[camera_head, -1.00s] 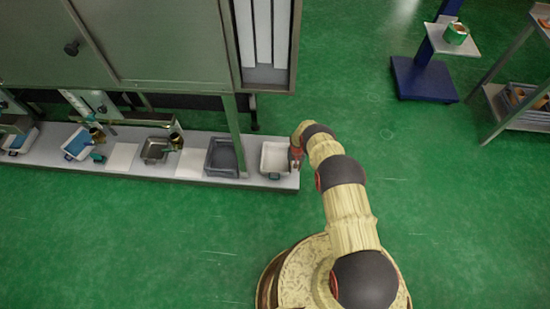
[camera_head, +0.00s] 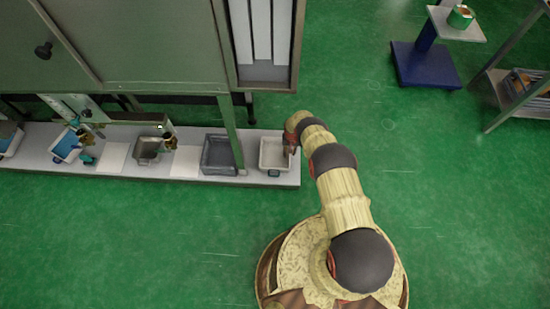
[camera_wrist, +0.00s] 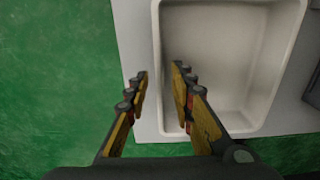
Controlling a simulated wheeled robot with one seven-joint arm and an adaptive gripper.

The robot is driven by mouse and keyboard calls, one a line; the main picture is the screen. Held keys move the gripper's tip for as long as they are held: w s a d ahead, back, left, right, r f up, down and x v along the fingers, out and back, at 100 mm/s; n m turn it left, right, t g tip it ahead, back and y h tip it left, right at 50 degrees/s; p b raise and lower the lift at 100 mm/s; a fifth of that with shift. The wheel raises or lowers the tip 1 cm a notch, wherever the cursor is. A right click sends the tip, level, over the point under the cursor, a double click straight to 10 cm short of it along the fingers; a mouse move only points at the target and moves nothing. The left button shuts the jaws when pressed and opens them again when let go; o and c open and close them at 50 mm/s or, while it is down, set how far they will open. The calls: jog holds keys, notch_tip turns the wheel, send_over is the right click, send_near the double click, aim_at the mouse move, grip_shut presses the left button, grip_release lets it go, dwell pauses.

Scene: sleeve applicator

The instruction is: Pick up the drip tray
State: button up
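A white, shallow rectangular tray (camera_head: 274,151) with a raised rim sits at the right end of the low bench, and I take it for the drip tray. It looks empty. It also fills much of the wrist view (camera_wrist: 225,60). My gripper (camera_head: 290,148) is at the tray's right rim in the head view. In the wrist view my gripper (camera_wrist: 160,76) is open, one finger outside the tray's left rim and the other over its inside. I cannot tell whether either finger touches the wall.
The grey bench (camera_head: 108,175) also holds a dark grey bin (camera_head: 218,154), a small metal pan (camera_head: 147,149) and a blue-and-white tray (camera_head: 67,146). A cabinet (camera_head: 140,45) overhangs its back, with a post (camera_head: 231,130) beside the bin.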

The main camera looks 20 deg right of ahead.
notch_tip(320, 180, down, 3)
jog(key=shift+w+r+b, duration=0.1)
jog(key=shift+b, duration=0.45)
jog(key=shift+c, duration=1.2)
grip_shut()
